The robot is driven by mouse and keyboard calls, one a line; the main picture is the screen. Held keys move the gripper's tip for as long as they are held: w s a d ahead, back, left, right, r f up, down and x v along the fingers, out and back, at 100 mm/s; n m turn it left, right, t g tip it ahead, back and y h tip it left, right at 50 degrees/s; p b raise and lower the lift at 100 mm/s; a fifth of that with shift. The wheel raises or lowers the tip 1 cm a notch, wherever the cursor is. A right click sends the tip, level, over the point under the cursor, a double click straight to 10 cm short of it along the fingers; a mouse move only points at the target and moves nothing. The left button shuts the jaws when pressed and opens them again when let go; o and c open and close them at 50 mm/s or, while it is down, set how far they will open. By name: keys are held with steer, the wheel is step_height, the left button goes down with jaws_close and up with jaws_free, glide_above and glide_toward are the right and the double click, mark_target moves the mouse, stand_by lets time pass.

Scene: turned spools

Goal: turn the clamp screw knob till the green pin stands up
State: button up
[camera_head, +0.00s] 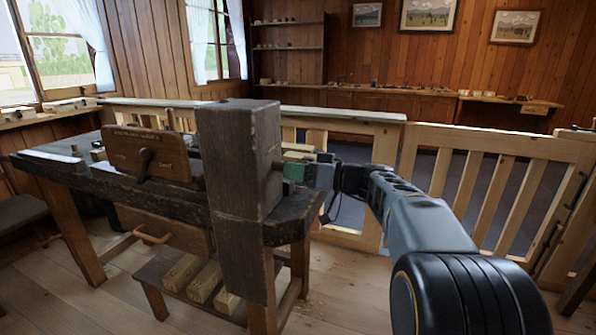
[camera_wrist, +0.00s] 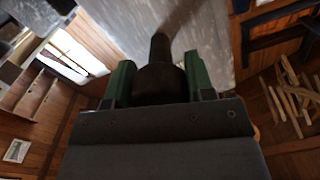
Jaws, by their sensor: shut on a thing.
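My gripper (camera_head: 295,172) is at the right side of the thick dark wooden post (camera_head: 238,150) in the head view. In the wrist view its two green fingers (camera_wrist: 158,72) stand on either side of a dark round knob (camera_wrist: 160,84) and are shut on it. A dark shaft (camera_wrist: 160,46) runs from the knob toward a grey, worn surface. In the head view the knob is hidden by my gripper and the post. I cannot make out a green pin in either view.
A dark workbench (camera_head: 75,174) carries a wooden board with a dark handle (camera_head: 146,160). Several wood blocks (camera_head: 205,282) lie on its low shelf. A pale wooden railing (camera_head: 490,145) stands behind and right of my arm.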

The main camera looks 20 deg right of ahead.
steer(key=m, duration=0.2)
steer(key=shift+m, duration=0.4)
steer(key=m, duration=0.3)
steer(key=shift+m, duration=0.3)
steer(key=m+p, duration=0.2)
steer(key=m, duration=0.4)
steer(key=shift+a+r+p, duration=0.1)
steer(key=shift+r+p, duration=0.05)
steer(key=shift+p, duration=0.2)
steer(key=m+p, duration=0.2)
steer(key=m, duration=0.2)
steer(key=shift+p, duration=0.3)
steer(key=m+p, duration=0.3)
steer(key=shift+m, duration=0.3)
steer(key=m+p, duration=0.3)
steer(key=shift+m+p, duration=1.2)
steer(key=shift+f, duration=0.25)
